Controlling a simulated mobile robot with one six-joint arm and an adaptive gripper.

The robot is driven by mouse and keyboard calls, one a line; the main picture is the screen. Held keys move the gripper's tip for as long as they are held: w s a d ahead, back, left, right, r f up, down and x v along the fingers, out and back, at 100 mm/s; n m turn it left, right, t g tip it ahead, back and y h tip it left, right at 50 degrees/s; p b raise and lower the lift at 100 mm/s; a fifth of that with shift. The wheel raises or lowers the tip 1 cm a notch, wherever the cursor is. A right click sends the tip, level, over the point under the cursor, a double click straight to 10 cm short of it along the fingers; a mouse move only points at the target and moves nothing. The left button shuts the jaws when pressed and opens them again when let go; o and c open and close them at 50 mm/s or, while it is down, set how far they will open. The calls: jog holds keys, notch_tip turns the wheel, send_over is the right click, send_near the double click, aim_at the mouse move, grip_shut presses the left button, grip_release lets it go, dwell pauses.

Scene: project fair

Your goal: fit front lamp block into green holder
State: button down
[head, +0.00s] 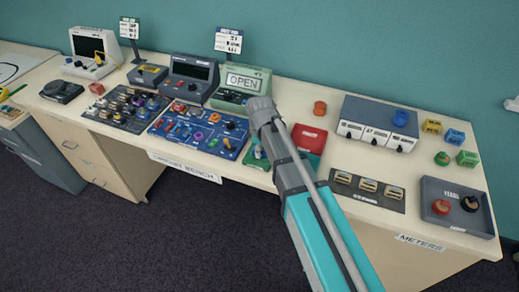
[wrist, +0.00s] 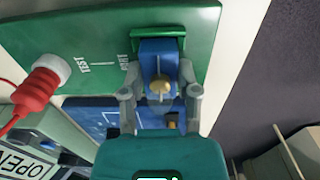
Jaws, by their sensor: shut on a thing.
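The front lamp block (wrist: 157,57), blue with a brass-coloured round lamp (wrist: 160,86), is between the two grey fingers of my gripper (wrist: 160,92) in the wrist view. My gripper is shut on it. The green holder (wrist: 181,37) is a raised bracket on a green board (wrist: 105,30). The block's far end overlaps the holder in this view, with holder edges showing behind and to the right. I cannot tell how deep the block sits. In the head view my arm hides the block and holder; part of the green board (head: 254,157) shows beside it.
A red plug (wrist: 38,88) with a cable stands in a white socket left of the holder. A blue component board (head: 205,132) and the OPEN display unit (head: 241,85) lie left of my arm. A red box (head: 308,138) sits close on its right.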

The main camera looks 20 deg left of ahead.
jog(key=shift+f, duration=0.15)
jog(key=shift+c, duration=1.3)
grip_release()
jog(key=shift+o, duration=1.3)
jog(key=shift+r+p, duration=3.9)
jog(key=shift+r, duration=0.15)
